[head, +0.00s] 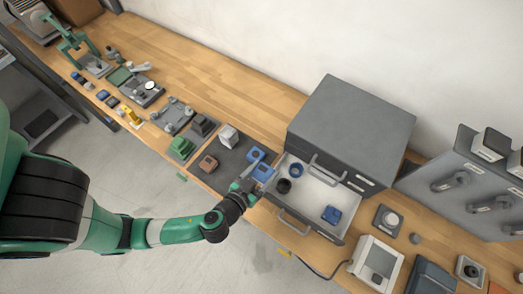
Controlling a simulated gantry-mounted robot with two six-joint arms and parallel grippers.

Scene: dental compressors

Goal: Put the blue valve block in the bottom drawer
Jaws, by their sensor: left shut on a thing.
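My left gripper (251,179) is shut on a blue valve block (263,173), at the right edge of the dark mat and close beside the open drawer's left side. Whether the block touches the mat is hard to tell. A second blue piece (256,154) lies just behind it on the mat. The bottom drawer (310,203) of the grey cabinet (350,125) is pulled open. Inside it are a blue ring (296,170), a black round part (284,186) and another blue block (331,215). My right gripper is not in view.
The dark mat (228,170) also holds a white block (228,136) and a brown block (208,163). Green and grey parts stand further left on the wooden bench. A white device (376,263) stands right of the drawer. The drawer's middle floor is bare.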

